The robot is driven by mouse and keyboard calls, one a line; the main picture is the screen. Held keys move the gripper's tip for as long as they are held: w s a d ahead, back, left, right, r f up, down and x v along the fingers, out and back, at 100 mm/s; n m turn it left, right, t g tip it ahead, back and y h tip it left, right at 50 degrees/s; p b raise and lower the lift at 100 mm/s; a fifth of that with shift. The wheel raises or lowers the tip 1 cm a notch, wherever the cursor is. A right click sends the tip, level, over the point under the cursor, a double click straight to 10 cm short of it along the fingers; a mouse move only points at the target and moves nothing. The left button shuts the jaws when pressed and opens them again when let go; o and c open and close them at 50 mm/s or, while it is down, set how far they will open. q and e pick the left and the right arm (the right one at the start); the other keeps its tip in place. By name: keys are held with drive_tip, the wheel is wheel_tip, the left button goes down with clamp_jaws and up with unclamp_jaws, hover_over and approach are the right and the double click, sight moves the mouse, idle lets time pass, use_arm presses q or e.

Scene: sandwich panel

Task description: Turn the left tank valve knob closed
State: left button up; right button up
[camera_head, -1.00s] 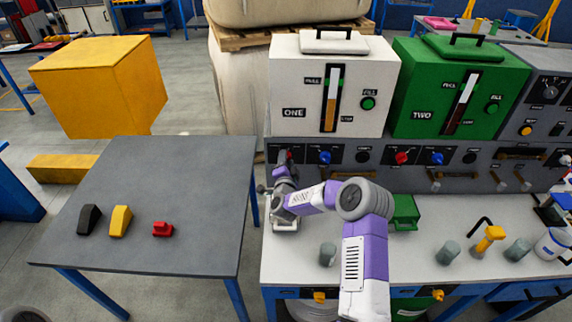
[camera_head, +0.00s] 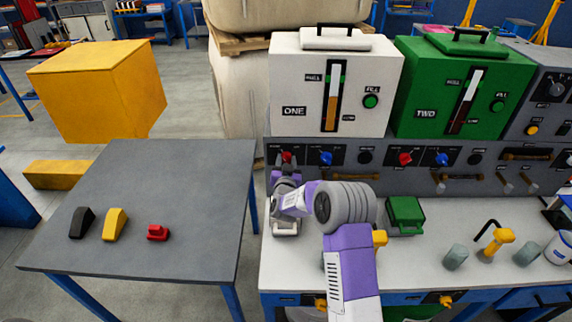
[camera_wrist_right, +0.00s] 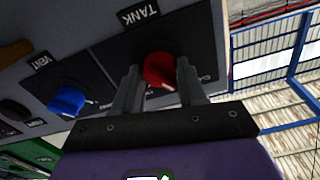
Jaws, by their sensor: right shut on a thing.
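The left tank valve knob is a red knob (camera_head: 287,157) at the left end of the grey panel, below the white tank (camera_head: 285,78) marked ONE. The knob shows large in the right wrist view (camera_wrist_right: 159,70), beside a TANK label. My right gripper (camera_wrist_right: 157,76) has one finger on each side of the red knob and is shut on it. In the head view the right gripper (camera_head: 284,166) is small and partly hidden by its own wrist. My left gripper is not in view.
A blue knob (camera_head: 326,158) sits just right of the red one, with a black knob (camera_head: 365,157) beyond. The green tank (camera_head: 425,90) has its own red knob (camera_head: 405,158) below. A grey table (camera_head: 190,200) with small blocks stands left. A green box (camera_head: 405,215) lies on the bench.

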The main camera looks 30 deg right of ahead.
drive_tip(key=shift+n, duration=0.8)
drive_tip(key=o, duration=1.1)
drive_tip(key=shift+c, duration=0.2)
drive_tip(key=v, duration=0.7)
drive_tip(key=shift+s, duration=0.3)
drive_tip(key=shift+a, duration=0.15)
